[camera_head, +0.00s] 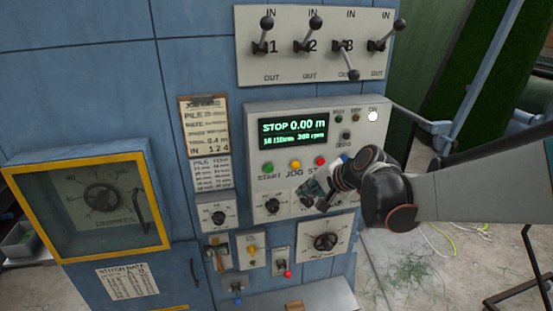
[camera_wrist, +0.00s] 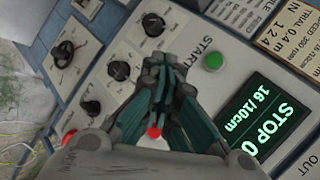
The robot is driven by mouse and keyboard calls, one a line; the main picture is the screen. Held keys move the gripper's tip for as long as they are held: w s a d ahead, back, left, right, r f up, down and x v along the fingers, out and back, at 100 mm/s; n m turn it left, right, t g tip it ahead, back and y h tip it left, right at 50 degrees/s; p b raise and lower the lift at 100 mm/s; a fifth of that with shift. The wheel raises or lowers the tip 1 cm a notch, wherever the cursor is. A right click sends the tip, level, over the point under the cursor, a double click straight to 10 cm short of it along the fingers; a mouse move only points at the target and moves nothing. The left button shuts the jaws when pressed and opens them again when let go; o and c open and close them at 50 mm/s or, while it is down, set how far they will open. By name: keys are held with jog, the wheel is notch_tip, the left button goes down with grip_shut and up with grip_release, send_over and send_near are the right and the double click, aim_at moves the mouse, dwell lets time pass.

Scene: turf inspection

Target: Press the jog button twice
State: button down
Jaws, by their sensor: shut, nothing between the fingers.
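The jog button (camera_head: 295,165) is the round orange-yellow button in the head view, above the word JOG. It sits between the green start button (camera_head: 268,168) and the red stop button (camera_head: 320,160). My gripper (camera_head: 309,196) is in front of the panel, below and right of the jog button, its fingers together and empty. In the wrist view my gripper (camera_wrist: 165,62) hides the jog button. The green button (camera_wrist: 213,61) shows right of the fingers, the red one (camera_wrist: 153,133) between them. I cannot tell whether the fingertips touch the panel.
The display (camera_head: 293,131) reads STOP 0.00 m. Several levers (camera_head: 312,47) stand above the panel. Knobs (camera_head: 272,206) and small switches lie below the buttons. A yellow-framed gauge box (camera_head: 90,200) is at left. A grey bar (camera_head: 420,119) juts out at right.

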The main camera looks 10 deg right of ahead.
jog(key=shift+w+a+b, duration=0.15)
jog(key=shift+w+b, duration=0.3)
jog(key=shift+w, duration=3.7)
jog(key=shift+w, duration=0.1)
jog(key=shift+w, duration=0.3)
jog(key=shift+w, duration=0.5)
jog(key=shift+s, duration=0.1)
jog(key=shift+s+b, duration=0.3)
jog(key=shift+s, duration=0.5)
jog(key=shift+s, duration=0.15)
jog(key=s, duration=0.4)
jog(key=shift+s, duration=0.4)
